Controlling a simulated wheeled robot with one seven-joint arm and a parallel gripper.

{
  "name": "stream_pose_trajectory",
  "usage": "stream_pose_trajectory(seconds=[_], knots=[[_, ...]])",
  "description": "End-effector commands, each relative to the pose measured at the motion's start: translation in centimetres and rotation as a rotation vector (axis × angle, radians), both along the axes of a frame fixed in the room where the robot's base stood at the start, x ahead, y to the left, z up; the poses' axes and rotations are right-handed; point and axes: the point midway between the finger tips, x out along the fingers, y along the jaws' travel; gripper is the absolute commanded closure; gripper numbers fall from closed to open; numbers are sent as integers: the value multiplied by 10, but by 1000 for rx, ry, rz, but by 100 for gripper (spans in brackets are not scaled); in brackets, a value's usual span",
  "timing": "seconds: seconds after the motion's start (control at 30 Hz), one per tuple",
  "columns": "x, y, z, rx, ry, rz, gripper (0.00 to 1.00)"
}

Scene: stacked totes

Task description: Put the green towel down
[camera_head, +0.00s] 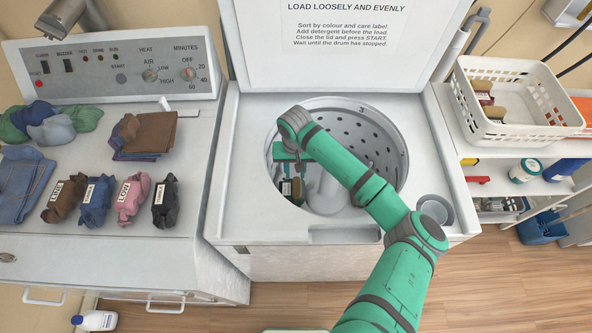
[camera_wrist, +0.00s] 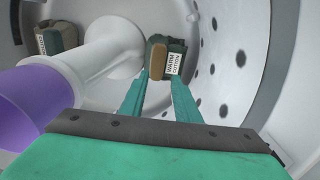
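The green towel (camera_wrist: 180,47), a small dark green bundle with a tan side and a "WARM COTTON" label, is between the fingertips of my gripper (camera_wrist: 160,78) in the wrist view. The fingers are apart by about its width and appear to press on it. In the head view my gripper (camera_head: 286,157) reaches down into the open washer drum (camera_head: 375,137). A labelled bundle (camera_head: 297,187) shows just below the fingers there. My arm hides part of the drum. Whether the towel touches the drum floor I cannot tell.
A white agitator post (camera_wrist: 108,50) with a purple top stands close left of my gripper. Another labelled bundle (camera_wrist: 56,38) lies beyond it. The perforated drum wall (camera_wrist: 235,50) is on the right. Folded and rolled laundry (camera_head: 130,197) covers the left machine.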

Motion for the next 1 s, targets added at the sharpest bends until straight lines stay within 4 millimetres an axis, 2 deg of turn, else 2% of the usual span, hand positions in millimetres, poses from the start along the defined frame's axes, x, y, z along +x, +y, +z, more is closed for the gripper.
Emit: stream_pose_trajectory(seconds=[0.23, 0.37, 0.8, 1.0], knots=[[0, -1, 3, 0, -1, 0, 71], [1, -3, 14, -3, -3, 0, 71], [-1, 0, 100, 2, -2, 0, 71], [-1, -1, 125, 1, -1, -1, 71]])
